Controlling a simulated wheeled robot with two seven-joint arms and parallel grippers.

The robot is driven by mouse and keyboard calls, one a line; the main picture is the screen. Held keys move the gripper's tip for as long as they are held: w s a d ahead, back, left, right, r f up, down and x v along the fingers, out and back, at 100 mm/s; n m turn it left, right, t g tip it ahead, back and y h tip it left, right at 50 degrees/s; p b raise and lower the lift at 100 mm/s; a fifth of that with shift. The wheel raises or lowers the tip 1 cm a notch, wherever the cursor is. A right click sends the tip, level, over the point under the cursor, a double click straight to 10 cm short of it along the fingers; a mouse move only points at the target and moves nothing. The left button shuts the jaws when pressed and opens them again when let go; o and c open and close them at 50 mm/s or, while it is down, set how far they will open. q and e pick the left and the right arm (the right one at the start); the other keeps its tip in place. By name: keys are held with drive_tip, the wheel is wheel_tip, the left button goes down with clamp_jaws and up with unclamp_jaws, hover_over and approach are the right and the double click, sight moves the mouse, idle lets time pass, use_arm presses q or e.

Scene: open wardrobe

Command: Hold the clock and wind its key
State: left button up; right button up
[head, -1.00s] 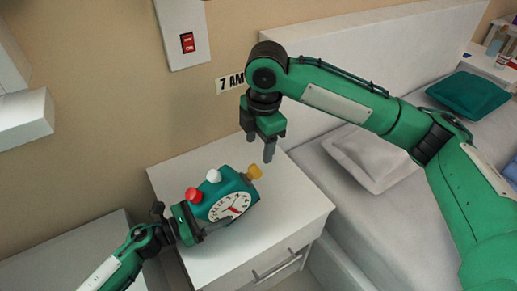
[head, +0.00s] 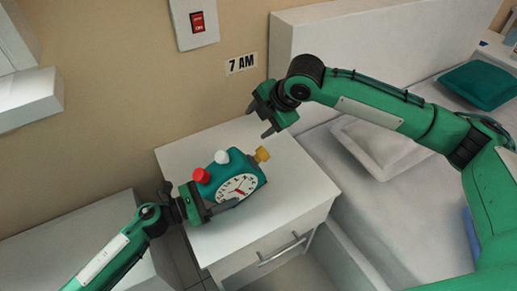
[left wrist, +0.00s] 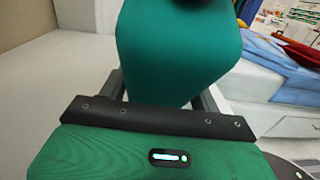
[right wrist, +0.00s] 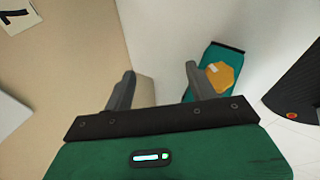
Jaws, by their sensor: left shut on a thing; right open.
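The teal clock (head: 231,179) has a white dial, a red knob and a white knob on its top, and a yellow key (head: 262,154) on its right side. My left gripper (head: 216,203) is shut on the clock from the left, above the nightstand. The clock's teal side fills much of the left wrist view (left wrist: 180,50). My right gripper (head: 259,120) is open and empty, above and beyond the key, apart from it. In the right wrist view the key (right wrist: 220,77) shows near the right finger, with part of the clock (right wrist: 212,58) behind it.
The white nightstand (head: 300,190) has a drawer with a metal handle (head: 283,250). A bed with a grey pillow (head: 372,147) and a teal pillow (head: 482,86) is on the right. On the wall are a "7 AM" sign (head: 241,64) and a red switch (head: 197,22).

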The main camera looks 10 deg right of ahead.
wheel_tip(320, 180, down, 4)
drive_tip(key=w+d+r+n+t+y, duration=0.1)
drive_tip(key=w+d+n+t+y, duration=0.1)
drive_tip(key=n+y, duration=0.1)
drive_tip(key=n+t+y, duration=0.1)
drive_tip(key=n+y, duration=0.7)
drive_tip(key=n, duration=0.3)
approach(258, 150)
drive_tip(key=x, duration=0.6)
drive_tip(key=w+f+x, duration=0.1)
drive_tip(key=x, duration=0.3)
drive_tip(key=shift+d, duration=0.1)
drive_tip(key=shift+c, duration=0.3)
drive_tip(key=c, duration=0.9)
